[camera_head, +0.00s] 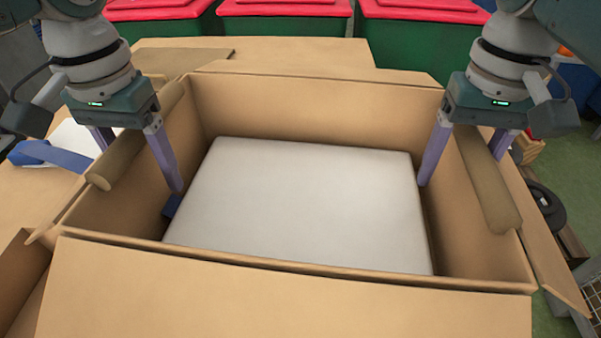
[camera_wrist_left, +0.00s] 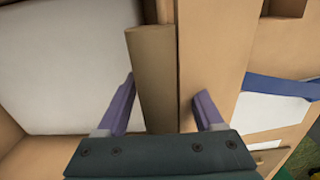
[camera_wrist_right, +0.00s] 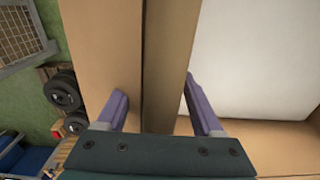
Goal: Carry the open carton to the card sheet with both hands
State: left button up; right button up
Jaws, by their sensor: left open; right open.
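The open carton (camera_head: 320,106) is a large brown box with its flaps folded out. A white slab (camera_head: 300,200) lies inside it on the floor. A brown roll-like grip (camera_head: 135,138) runs along the left wall and another (camera_head: 484,180) along the right wall. My left gripper (camera_head: 140,160) is open, its purple fingers on either side of the left grip (camera_wrist_left: 155,75). My right gripper (camera_head: 465,160) is open, its fingers on either side of the right grip (camera_wrist_right: 168,65). The fingers look apart from the grips. I cannot tell which white surface is the card sheet.
Left of the carton, a white sheet (camera_wrist_left: 265,120) with a blue strip (camera_head: 55,157) lies on the brown surface. Red-lidded green bins (camera_head: 285,22) stand behind. Black wheels (camera_wrist_right: 62,92) and a wire rack (camera_wrist_right: 18,38) stand at the right on the green floor.

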pick_arm(q)
jog(key=shift+f, duration=0.75)
pick_arm(e)
jog(key=shift+f, duration=0.75)
pick_arm(q)
jog(key=shift+c, duration=0.2)
grip_shut()
pick_arm(e)
grip_shut()
pick_arm(q)
jog(key=shift+w+r, duration=0.1)
jog(key=shift+r, duration=0.05)
pick_arm(e)
jog(key=shift+w+r, duration=0.1)
jog(key=shift+r, duration=0.05)
pick_arm(q)
jog(key=shift+r, duration=0.1)
